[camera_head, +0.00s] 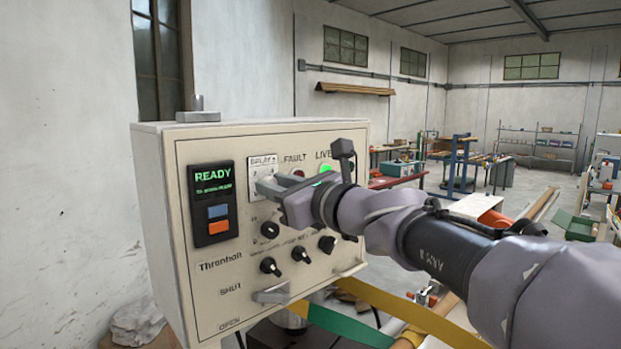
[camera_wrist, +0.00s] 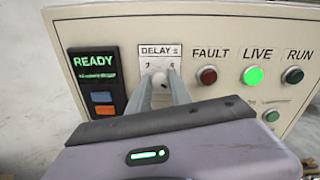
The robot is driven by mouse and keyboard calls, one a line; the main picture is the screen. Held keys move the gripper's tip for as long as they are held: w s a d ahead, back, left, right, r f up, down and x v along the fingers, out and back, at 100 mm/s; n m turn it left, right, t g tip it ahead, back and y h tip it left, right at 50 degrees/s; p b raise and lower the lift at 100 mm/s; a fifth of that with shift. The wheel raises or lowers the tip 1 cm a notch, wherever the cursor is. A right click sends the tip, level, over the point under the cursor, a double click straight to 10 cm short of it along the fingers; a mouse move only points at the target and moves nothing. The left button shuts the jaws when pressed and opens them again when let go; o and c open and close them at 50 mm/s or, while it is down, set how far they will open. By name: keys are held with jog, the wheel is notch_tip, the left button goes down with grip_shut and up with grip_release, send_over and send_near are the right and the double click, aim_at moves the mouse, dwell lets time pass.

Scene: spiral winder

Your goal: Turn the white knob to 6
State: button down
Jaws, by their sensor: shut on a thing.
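The white knob (camera_wrist: 160,78) sits on a white dial plate (camera_wrist: 158,53) labelled DELAY on the cream control box. My gripper (camera_wrist: 160,86) is shut on the knob, with one finger on each side of it. Small numbers show on the plate, one on each side of the knob; the right one may be a 6. The knob's pointer is hidden, so I cannot tell its setting.
The control box (camera_head: 205,290) also carries a READY display (camera_head: 212,178), blue and orange buttons, and FAULT, LIVE and RUN lamps, with LIVE (camera_wrist: 253,76) lit green. Several black knobs (camera_head: 270,266) and a grey lever (camera_head: 271,293) sit below my gripper.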

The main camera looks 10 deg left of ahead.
jog(key=shift+m, duration=0.6)
jog(key=shift+p, duration=0.3)
jog(key=c, duration=1.2)
grip_release()
jog(key=shift+o, duration=0.2)
